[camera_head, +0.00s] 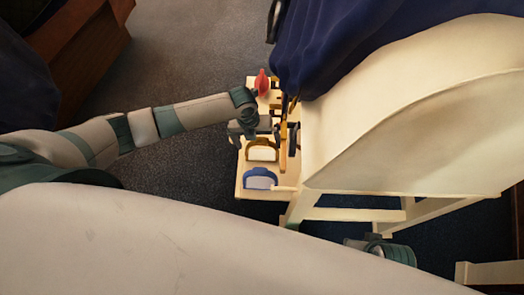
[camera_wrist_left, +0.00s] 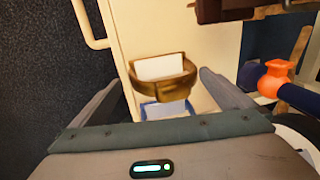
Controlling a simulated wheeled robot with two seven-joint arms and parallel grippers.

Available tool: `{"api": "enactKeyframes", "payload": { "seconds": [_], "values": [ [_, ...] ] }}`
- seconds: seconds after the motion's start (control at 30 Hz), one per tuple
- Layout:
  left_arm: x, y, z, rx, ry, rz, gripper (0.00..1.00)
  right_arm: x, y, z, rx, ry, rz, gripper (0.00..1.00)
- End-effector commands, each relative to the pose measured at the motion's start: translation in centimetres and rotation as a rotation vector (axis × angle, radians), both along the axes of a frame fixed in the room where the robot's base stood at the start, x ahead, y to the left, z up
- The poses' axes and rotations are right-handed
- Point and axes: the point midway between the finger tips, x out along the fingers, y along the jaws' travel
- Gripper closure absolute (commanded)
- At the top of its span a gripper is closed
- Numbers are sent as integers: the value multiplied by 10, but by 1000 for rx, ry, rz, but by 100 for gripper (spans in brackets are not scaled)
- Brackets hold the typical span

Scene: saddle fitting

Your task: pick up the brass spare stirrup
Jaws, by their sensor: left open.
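The brass stirrup (camera_head: 262,143) stands on a cream shelf (camera_head: 241,186) beside the saddle stand, just below my left gripper (camera_head: 250,128) in the head view. In the left wrist view the brass stirrup (camera_wrist_left: 160,88) shows as a curved gold-brown band around a pale plate, between the two spread fingers of my left gripper (camera_wrist_left: 160,80). The fingers are open and nothing is held. I cannot tell how far the stirrup is from the fingertips. No right fingers show.
A blue stirrup (camera_head: 260,173) stands nearer than the brass one, and a red one (camera_head: 262,83) stands farther back. The cream saddle stand (camera_head: 420,120) with a dark blue cloth (camera_head: 350,35) is close on the right. Open carpet (camera_head: 180,170) lies left of the shelf.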

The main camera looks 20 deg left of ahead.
Motion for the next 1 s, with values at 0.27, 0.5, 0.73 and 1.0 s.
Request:
{"api": "enactKeyframes", "payload": {
  "seconds": [0.27,0.5,0.73,1.0],
  "values": [
    [-3,-8,-32,-1,2,1,0,3,3,-4,7,-8,4,69],
    [-2,-10,-49,0,1,0,0,8,9,-2,21,-38,12,69],
    [-1,-10,-48,0,0,0,0,7,9,-1,23,-40,12,69],
    [-1,-10,-48,0,0,0,12,6,7,-2,19,-36,9,69]
  ]
}}
